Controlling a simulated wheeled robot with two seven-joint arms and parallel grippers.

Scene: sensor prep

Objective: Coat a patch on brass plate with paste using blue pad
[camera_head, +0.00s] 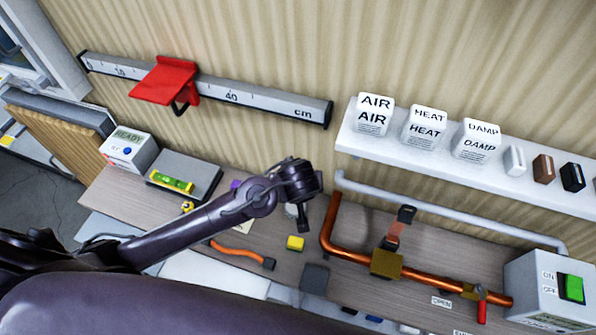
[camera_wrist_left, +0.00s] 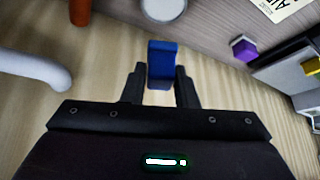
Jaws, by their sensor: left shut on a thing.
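My left gripper (camera_head: 303,217) hangs above the bench, left of the copper pipe. In the left wrist view the left gripper (camera_wrist_left: 160,85) is shut on a small blue pad (camera_wrist_left: 162,62), which sticks out past the fingertips. The pad does not show clearly in the head view. A brass-coloured block (camera_head: 387,263) sits around the copper pipe; I cannot tell whether it is the brass plate. A white round thing (camera_wrist_left: 163,8) shows at the top edge of the wrist view; I cannot tell whether it holds paste. My right gripper is not in view.
The copper pipe (camera_head: 345,255) has a red-handled valve (camera_head: 482,305). A white shelf (camera_head: 365,145) and a white pipe (camera_head: 440,215) run along the wall.

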